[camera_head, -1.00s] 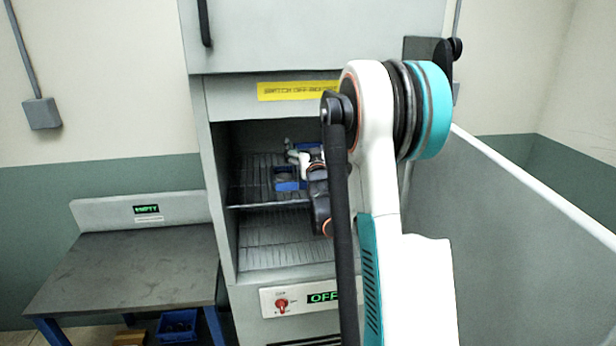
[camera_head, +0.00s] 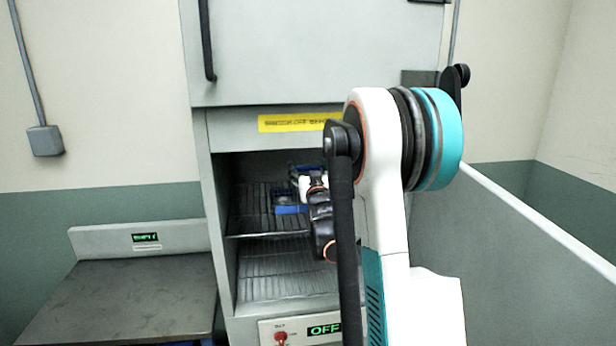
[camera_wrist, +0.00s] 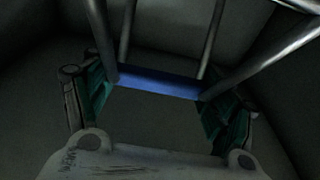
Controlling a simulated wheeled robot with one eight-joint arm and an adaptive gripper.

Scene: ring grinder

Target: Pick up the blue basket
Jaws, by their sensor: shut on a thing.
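A blue basket (camera_head: 290,209) is inside the open chamber of the grey cabinet, at its upper wire shelf (camera_head: 262,222). It is partly hidden by my arm. More blue (camera_head: 307,168) shows just above and behind my gripper (camera_head: 313,186); I cannot tell if it is the same basket. In the wrist view a blue bar (camera_wrist: 158,82) lies between the green-padded fingers of my gripper (camera_wrist: 155,90), which is shut on it. Whether the basket is clear of the shelf is hard to tell.
Metal rods (camera_wrist: 212,40) show close around the bar in the wrist view. A lower wire shelf (camera_head: 285,270) is bare where visible. A grey table (camera_head: 120,300) with a green-lit sign stands at the left. A grey panel (camera_head: 510,260) stands at the right.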

